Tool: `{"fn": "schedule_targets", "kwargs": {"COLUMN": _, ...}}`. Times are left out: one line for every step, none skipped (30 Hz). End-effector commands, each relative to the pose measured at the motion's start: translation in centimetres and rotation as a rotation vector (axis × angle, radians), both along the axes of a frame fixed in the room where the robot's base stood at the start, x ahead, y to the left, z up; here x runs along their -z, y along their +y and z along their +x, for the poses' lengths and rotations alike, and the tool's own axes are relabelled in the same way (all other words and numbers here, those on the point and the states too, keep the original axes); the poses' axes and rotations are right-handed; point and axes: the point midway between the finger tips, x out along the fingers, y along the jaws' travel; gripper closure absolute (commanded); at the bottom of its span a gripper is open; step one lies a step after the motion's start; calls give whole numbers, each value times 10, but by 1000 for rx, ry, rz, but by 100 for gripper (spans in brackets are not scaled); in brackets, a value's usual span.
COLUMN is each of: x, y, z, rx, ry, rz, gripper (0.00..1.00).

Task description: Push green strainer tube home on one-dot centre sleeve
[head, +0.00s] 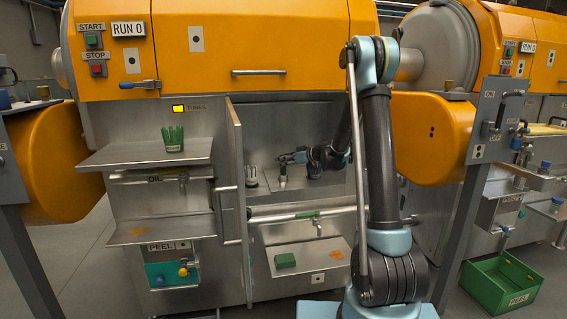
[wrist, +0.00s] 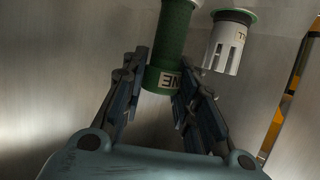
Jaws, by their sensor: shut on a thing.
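In the wrist view a dark green tube (wrist: 167,55) stands between my two finger pads. A pale label near its closer end shows part of a word, "NE". My gripper (wrist: 163,78) is shut on this tube, and the tube's far end runs out of the top of the picture. In the head view my gripper (head: 284,159) is inside the open bay, just above a small grey upright piece (head: 282,176). I cannot make out dots on any sleeve, nor how deep the green tube sits.
A white slotted piece with a green rim (wrist: 226,48) is close right of the held tube. The bay door (head: 238,185) stands open at the left. Green tubes (head: 173,138) stand on the left shelf (head: 145,155). A green block (head: 285,260) lies on the lower shelf.

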Motion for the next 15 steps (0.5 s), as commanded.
{"fn": "schedule_targets", "kwargs": {"x": 1, "y": 0, "z": 0, "rx": 0, "ry": 0, "rz": 0, "gripper": 96}}
{"fn": "schedule_targets", "kwargs": {"x": 2, "y": 0, "z": 0, "rx": 0, "ry": 0, "rz": 0, "gripper": 96}}
{"fn": "schedule_targets", "kwargs": {"x": 3, "y": 0, "z": 0, "rx": 0, "ry": 0, "rz": 0, "gripper": 96}}
{"fn": "schedule_targets", "kwargs": {"x": 3, "y": 0, "z": 0, "rx": 0, "ry": 0, "rz": 0, "gripper": 96}}
{"fn": "schedule_targets", "kwargs": {"x": 4, "y": 0, "z": 0, "rx": 0, "ry": 0, "rz": 0, "gripper": 96}}
{"fn": "schedule_targets", "kwargs": {"x": 4, "y": 0, "z": 0, "rx": 0, "ry": 0, "rz": 0, "gripper": 96}}
{"fn": "schedule_targets", "kwargs": {"x": 5, "y": 0, "z": 0, "rx": 0, "ry": 0, "rz": 0, "gripper": 96}}
{"fn": "schedule_targets", "kwargs": {"x": 6, "y": 0, "z": 0, "rx": 0, "ry": 0, "rz": 0, "gripper": 96}}
{"fn": "schedule_targets", "kwargs": {"x": 6, "y": 0, "z": 0, "rx": 0, "ry": 0, "rz": 0, "gripper": 96}}
{"fn": "schedule_targets", "kwargs": {"x": 7, "y": 0, "z": 0, "rx": 0, "ry": 0, "rz": 0, "gripper": 96}}
{"fn": "schedule_targets", "kwargs": {"x": 8, "y": 0, "z": 0, "rx": 0, "ry": 0, "rz": 0, "gripper": 96}}
{"fn": "schedule_targets", "kwargs": {"x": 8, "y": 0, "z": 0, "rx": 0, "ry": 0, "rz": 0, "gripper": 96}}
{"fn": "schedule_targets", "kwargs": {"x": 9, "y": 0, "z": 0, "rx": 0, "ry": 0, "rz": 0, "gripper": 96}}
{"fn": "schedule_targets", "kwargs": {"x": 10, "y": 0, "z": 0, "rx": 0, "ry": 0, "rz": 0, "gripper": 96}}
{"fn": "schedule_targets", "kwargs": {"x": 10, "y": 0, "z": 0, "rx": 0, "ry": 0, "rz": 0, "gripper": 96}}
